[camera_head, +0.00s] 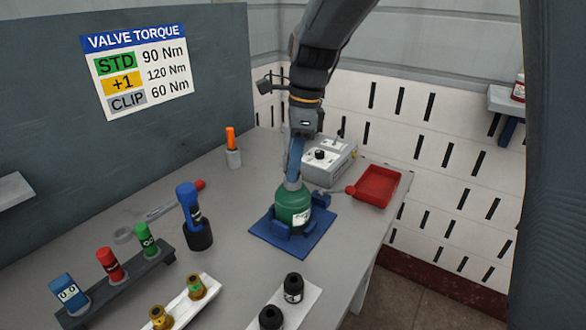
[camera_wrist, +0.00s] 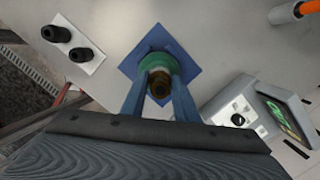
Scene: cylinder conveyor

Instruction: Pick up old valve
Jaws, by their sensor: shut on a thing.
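A green cylinder (camera_head: 291,206) stands upright in a blue holder (camera_head: 264,238) on the table. A brass valve (camera_wrist: 159,84) sits over the cylinder's top in the wrist view, between the two blue fingers of my gripper (camera_wrist: 159,92). My gripper (camera_head: 293,178) points down at the top of the cylinder and is shut on this valve. The fingers hide most of the valve in the head view. I cannot tell whether it is still seated in the cylinder.
Two brass valves (camera_head: 195,287) stand on a white tray at the front. Two black parts (camera_head: 293,288) stand on another white tray. A red tray (camera_head: 378,186) and a grey device (camera_head: 330,160) are close behind and right. A blue-handled tool (camera_head: 188,205) stands left in a black holder.

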